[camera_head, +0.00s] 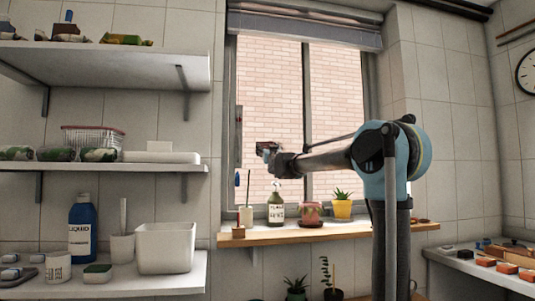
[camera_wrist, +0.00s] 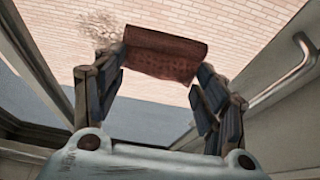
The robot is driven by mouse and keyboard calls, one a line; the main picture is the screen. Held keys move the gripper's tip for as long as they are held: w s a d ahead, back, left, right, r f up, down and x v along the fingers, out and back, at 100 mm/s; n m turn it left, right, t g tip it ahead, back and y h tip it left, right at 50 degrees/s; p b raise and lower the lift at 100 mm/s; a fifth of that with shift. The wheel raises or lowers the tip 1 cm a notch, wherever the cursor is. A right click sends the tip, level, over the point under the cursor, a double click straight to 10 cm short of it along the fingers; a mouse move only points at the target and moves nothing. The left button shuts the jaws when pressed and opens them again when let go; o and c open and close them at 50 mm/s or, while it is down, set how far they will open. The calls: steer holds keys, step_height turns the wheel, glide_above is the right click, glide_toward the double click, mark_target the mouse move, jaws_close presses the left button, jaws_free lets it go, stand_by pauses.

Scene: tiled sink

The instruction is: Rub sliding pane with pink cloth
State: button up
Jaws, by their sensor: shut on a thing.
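My gripper (camera_head: 268,150) is at the left part of the window, in front of the left sliding pane (camera_head: 271,85). In the wrist view my gripper (camera_wrist: 160,75) is shut on the cloth (camera_wrist: 165,55), which looks dark reddish-brown in this light. The cloth spans between the fingertips, with the pane and brick wall behind it. I cannot tell whether it touches the glass. A pale speckled smudge (camera_wrist: 98,28) shows on the pane, just beside the left fingertip. In the head view the cloth is too small to make out clearly.
A curved metal handle (camera_wrist: 300,65) is right of my gripper. Shelves (camera_head: 100,167) with containers fill the left wall.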

steer(key=shift+w+a, duration=0.15)
steer(key=shift+w, duration=0.3)
steer(key=shift+w+d, duration=1.6)
steer(key=shift+d, duration=3.9)
steer(key=shift+s+a, duration=0.5)
steer(key=shift+a, duration=1.35)
steer(key=shift+s+a, duration=0.5)
steer(key=shift+a, duration=1.35)
steer(key=shift+s+a, duration=0.5)
steer(key=shift+a, duration=1.35)
steer(key=shift+s+d, duration=0.3)
steer(key=shift+s, duration=0.65)
steer(key=shift+s+d, duration=0.25)
steer(key=shift+s, duration=0.7)
steer(key=shift+s+d, duration=0.3)
steer(key=shift+s, duration=0.65)
steer(key=shift+s, duration=0.15)
steer(key=shift+s+d, duration=0.2)
steer(key=shift+s, duration=0.45)
steer(key=shift+s+d, duration=0.2)
steer(key=shift+s, duration=0.45)
